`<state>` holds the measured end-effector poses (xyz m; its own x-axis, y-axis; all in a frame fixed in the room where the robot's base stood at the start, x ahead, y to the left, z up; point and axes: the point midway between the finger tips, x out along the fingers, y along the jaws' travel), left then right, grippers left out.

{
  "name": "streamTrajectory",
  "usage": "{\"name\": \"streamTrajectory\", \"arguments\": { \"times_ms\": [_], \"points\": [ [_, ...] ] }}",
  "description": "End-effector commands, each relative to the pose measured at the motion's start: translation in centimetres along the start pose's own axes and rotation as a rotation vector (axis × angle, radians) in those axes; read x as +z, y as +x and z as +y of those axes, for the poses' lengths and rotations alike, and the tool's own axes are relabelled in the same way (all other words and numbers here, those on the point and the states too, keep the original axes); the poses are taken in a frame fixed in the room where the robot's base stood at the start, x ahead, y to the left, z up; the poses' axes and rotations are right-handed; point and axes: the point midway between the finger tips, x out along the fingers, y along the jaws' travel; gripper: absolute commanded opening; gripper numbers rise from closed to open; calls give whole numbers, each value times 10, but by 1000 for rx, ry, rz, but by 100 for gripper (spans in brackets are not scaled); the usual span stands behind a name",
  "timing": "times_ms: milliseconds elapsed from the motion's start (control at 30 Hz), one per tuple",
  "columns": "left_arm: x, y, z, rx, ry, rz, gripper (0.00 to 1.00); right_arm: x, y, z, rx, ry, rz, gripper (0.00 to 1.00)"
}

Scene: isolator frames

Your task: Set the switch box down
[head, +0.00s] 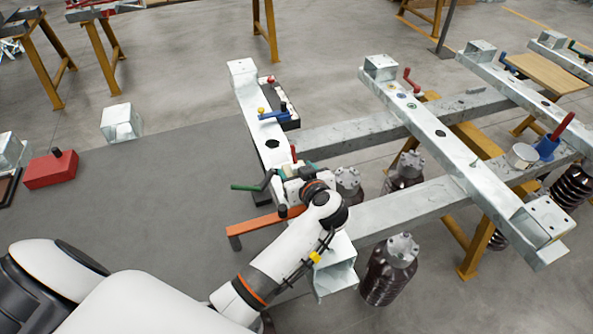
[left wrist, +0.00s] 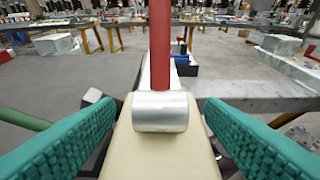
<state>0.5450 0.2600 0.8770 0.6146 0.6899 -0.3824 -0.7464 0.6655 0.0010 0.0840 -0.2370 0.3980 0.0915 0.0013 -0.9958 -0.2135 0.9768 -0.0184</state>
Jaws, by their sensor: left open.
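The switch box, as I take it, is a beige body (left wrist: 165,152) with a silver collar (left wrist: 160,111) and an upright red handle (left wrist: 158,45) in the left wrist view. My left gripper (head: 284,173) is over the near part of the left white beam (head: 268,145). Its green ribbed fingers stand open on either side of the beige body, with a gap visible at each side. In the head view the gripper hides most of the box, and only the red handle tip (head: 294,152) shows. I cannot see the box's underside. My right gripper is not in view.
A dark box with a blue lever (head: 273,115) is farther along the same beam. A green lever (head: 254,185) and an orange bracket (head: 262,222) stick out left of it. Dark ribbed insulators (head: 390,272) stand right of my arm.

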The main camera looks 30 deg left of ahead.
Motion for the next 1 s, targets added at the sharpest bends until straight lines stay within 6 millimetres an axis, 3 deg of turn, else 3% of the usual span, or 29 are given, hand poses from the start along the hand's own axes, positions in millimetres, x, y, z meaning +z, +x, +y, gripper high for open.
{"name": "streamTrajectory", "arguments": {
  "times_ms": [300, 500, 700, 1000],
  "points": [
    [-1, -67, -1, -4, -3, 4, 63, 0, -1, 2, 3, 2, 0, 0],
    [-1, -99, 0, -1, -3, 3, 63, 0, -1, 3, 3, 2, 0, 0],
    [0, -112, 0, -1, -1, 2, 63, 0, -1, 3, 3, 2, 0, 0],
    [0, -112, 0, 0, -1, 1, 63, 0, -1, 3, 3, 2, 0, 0]
  ]
}}
